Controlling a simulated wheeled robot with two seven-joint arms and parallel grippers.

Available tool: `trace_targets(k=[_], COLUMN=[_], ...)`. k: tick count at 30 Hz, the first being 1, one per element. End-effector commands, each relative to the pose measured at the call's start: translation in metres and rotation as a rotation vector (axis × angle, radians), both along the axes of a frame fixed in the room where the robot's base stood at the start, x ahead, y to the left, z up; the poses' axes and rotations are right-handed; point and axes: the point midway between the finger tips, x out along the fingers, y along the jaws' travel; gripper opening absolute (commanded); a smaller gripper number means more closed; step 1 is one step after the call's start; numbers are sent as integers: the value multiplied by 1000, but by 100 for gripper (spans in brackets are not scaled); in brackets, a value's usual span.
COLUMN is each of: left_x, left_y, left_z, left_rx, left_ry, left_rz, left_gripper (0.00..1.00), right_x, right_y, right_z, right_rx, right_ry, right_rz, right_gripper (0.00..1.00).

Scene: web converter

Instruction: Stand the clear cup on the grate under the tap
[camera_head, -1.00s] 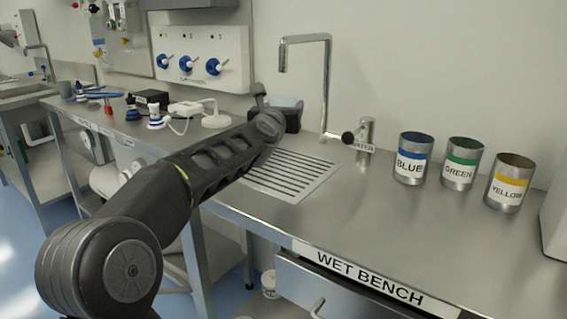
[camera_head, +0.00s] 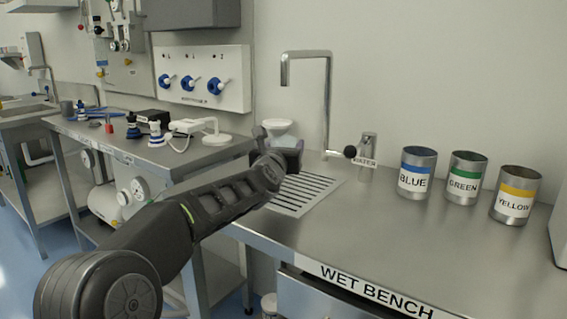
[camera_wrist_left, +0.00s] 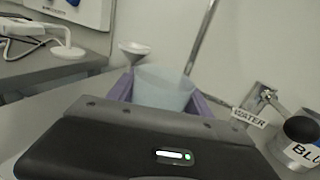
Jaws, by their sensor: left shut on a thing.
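The clear cup (camera_wrist_left: 165,90) is pale and translucent in the left wrist view, upright or nearly so, between the purple fingers of my left gripper (camera_wrist_left: 163,98). My left gripper (camera_head: 287,150) is shut on it. In the head view the gripper and wrist largely hide the cup. The slotted grate (camera_head: 308,192) lies in the wet bench top, partly covered by my arm. The gripper is over or behind the grate's far left part; its height above it is unclear. The tall tap (camera_head: 326,105) rises just right of the gripper, its spout bending left above it. My right gripper is out of view.
A white funnel (camera_wrist_left: 133,50) stands behind the cup. A water valve (camera_head: 366,160) with a black knob is right of the tap. BLUE (camera_head: 416,178), GREEN (camera_head: 465,182) and YELLOW (camera_head: 515,200) cans stand farther right. Bare bench lies in front of them.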

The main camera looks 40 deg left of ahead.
Motion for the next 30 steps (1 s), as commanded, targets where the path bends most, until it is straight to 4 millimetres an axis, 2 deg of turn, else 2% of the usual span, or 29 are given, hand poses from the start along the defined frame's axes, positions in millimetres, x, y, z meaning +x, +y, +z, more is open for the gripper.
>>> trace_targets(k=[8,21,22,30], left_x=[0,0,0,0], left_y=[0,0,0,0], left_z=[-37,-40,-39,-39], left_rx=[-1,0,0,0], left_ry=[2,0,1,1], left_rz=[0,0,0,0], left_gripper=[10,10,60,80], right_x=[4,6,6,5], right_y=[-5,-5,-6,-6], right_z=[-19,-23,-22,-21], right_rx=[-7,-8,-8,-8], right_ry=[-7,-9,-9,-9], right_rz=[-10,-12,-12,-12], right_gripper=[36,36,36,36])
